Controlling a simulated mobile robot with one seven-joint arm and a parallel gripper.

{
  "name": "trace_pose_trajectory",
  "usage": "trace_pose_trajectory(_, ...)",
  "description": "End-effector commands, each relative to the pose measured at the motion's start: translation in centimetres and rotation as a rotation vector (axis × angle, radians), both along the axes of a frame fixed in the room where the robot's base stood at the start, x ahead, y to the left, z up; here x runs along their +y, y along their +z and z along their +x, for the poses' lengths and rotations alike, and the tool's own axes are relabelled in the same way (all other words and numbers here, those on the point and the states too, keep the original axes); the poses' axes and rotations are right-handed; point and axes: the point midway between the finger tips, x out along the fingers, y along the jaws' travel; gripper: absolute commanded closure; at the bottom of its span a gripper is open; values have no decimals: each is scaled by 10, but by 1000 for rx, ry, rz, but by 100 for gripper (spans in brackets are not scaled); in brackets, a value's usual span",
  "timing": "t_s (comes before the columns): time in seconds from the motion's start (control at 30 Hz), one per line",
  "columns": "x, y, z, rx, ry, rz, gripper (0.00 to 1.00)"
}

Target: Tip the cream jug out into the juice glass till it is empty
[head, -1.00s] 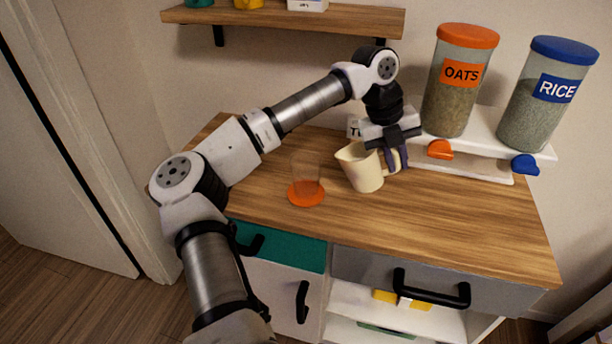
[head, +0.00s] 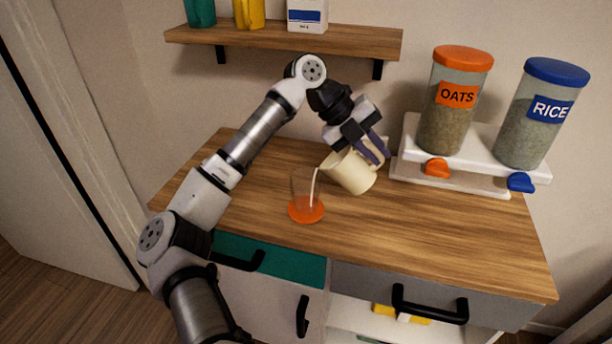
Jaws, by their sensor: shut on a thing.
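The cream jug (head: 352,173) is tilted to the left, its spout above the right rim of the juice glass. My gripper (head: 374,152) is shut on the jug's handle side at its right. A thin white stream runs down from the spout into the clear juice glass (head: 304,187). The glass stands upright on an orange coaster (head: 306,213) on the wooden counter. The inside of the jug and the level in the glass cannot be made out.
An oats dispenser (head: 454,105) and a rice dispenser (head: 538,118) stand on a white stand at the right. A wall shelf (head: 290,40) with several containers hangs behind. The front right of the counter (head: 440,235) is clear.

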Motion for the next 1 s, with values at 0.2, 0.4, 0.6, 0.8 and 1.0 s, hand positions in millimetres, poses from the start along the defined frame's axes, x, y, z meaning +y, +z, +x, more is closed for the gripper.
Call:
trace_pose_trajectory(0.2,7,8,2,21,2,-82,100)
trace_pose_trajectory(0.4,9,13,2,26,1,-116,100)
trace_pose_trajectory(0.6,12,16,3,35,1,-147,100)
trace_pose_trajectory(0.8,15,21,3,43,1,-186,100)
trace_pose_trajectory(1.0,18,24,4,52,1,-223,100)
